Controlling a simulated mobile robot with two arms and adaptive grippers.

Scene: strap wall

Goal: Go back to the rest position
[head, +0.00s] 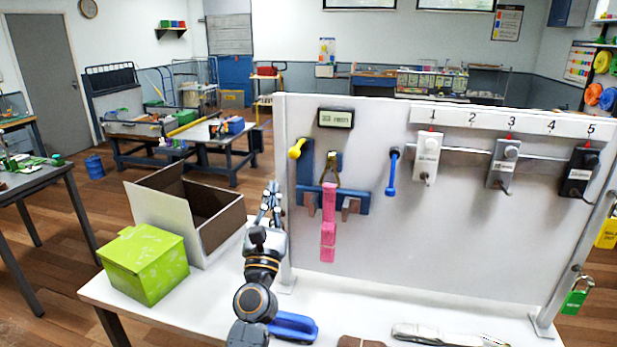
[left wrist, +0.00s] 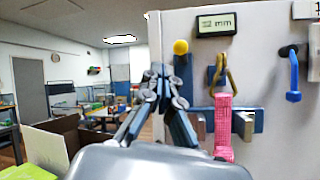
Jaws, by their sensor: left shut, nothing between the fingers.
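My left gripper (head: 270,203) is raised just left of the strap wall (head: 450,230), above the white table. Its fingers are shut with nothing between them. In the left wrist view the gripper (left wrist: 158,78) points past the wall's left edge. A pink strap (head: 328,225) hangs down on the panel, below a brass carabiner (head: 333,172) at a blue bracket (head: 361,202). The strap also shows in the left wrist view (left wrist: 223,125), to the right of the gripper and apart from it. My right gripper is in neither view.
A lime-green box (head: 146,264) and an open cardboard box (head: 222,215) stand left of my arm. A blue-handled item (head: 296,326) lies on the table (head: 340,295) beside my arm.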

